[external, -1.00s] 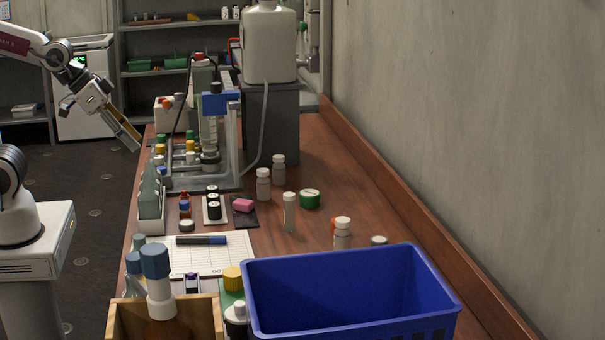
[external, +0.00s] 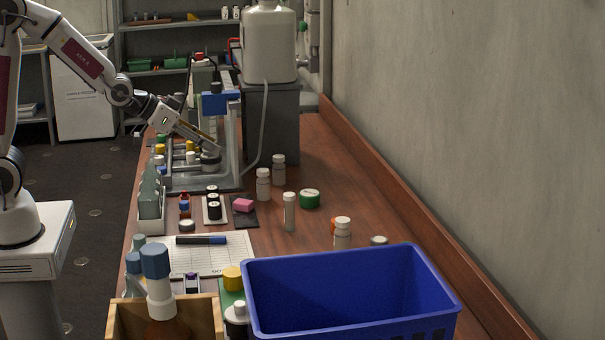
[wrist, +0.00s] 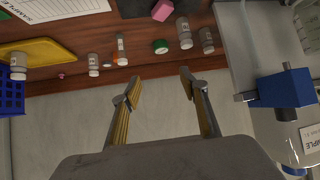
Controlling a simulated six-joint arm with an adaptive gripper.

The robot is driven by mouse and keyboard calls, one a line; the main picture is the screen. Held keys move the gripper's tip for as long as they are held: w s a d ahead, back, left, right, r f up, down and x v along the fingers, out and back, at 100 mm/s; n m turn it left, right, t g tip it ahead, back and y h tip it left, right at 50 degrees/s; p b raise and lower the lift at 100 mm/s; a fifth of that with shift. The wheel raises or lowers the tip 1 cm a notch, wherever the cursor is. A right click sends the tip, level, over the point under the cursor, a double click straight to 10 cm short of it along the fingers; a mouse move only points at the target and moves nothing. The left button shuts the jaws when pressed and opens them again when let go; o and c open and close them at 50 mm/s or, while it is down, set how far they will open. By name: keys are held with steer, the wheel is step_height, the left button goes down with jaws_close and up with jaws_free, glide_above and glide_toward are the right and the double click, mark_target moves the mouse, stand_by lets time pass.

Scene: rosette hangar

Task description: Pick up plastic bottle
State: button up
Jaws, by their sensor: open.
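Several small white-capped bottles stand on the wooden bench. Two are a paired set, one nearer bottle (external: 263,186) and one farther bottle (external: 279,170); in the wrist view they show as one bottle (wrist: 184,33) and another (wrist: 207,41). A third bottle (external: 342,234) stands behind the blue crate, its base hidden. A slim white-capped vial (external: 289,213) stands between. I cannot tell which one the task names. My gripper (external: 216,148) is open and empty, in front of the clear-column stand; its spread fingers (wrist: 157,88) show in the wrist view, apart from every bottle.
A blue crate (external: 350,289) fills the near right. The column stand with a blue clamp (external: 220,103) and a large white tank (external: 269,45) rise near my gripper. A green round lid (external: 310,199) lies by the bottles. Bare bench lies to their right.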

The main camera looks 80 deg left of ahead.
steer(key=n+t+y, duration=0.1)
steer(key=t+y, duration=0.1)
glide_toward(259, 171)
steer(key=w, duration=0.3)
steer(key=shift+w+a+f+t, duration=0.1)
steer(key=shift+a+f+t, duration=0.3)
steer(key=shift+f, duration=0.35)
steer(key=shift+w+a, duration=0.1)
steer(key=shift+x, duration=1.2)
steer(key=shift+f+x, duration=0.15)
steer(key=shift+x, duration=1.15)
steer(key=shift+f+x, duration=0.1)
steer(key=shift+x, duration=1.15)
steer(key=shift+a, duration=0.1)
steer(key=c, duration=0.9)
